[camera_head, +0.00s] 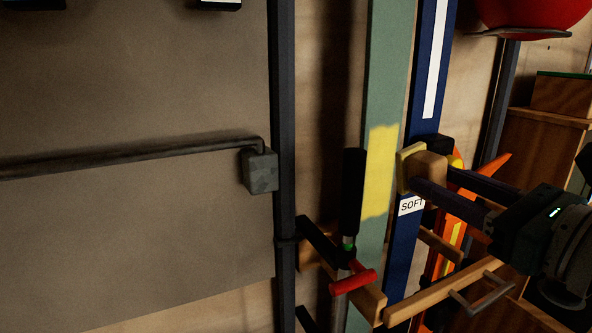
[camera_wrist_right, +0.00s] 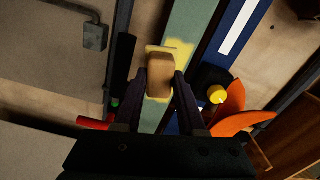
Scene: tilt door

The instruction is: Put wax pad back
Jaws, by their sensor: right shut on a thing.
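The wax pad (camera_head: 430,165), a tan block with a pale yellow face, is held in my right gripper (camera_head: 432,178). The gripper is shut on it, one dark finger on each side. The right wrist view shows the pad (camera_wrist_right: 160,75) between the fingertips (camera_wrist_right: 160,82). Its yellow face is toward the green ski (camera_head: 388,90), which has a yellow patch (camera_head: 380,165) beside the pad. I cannot tell whether the pad touches the ski. My left gripper is not in view.
A blue ski (camera_head: 425,100) with a "SOFT" label (camera_head: 411,205) stands right of the green one. A red-handled clamp (camera_head: 352,280) sits on wooden arms in front. Orange and yellow items (camera_head: 455,215) are behind my gripper. A grey door panel (camera_head: 130,90) with a bar fills the left.

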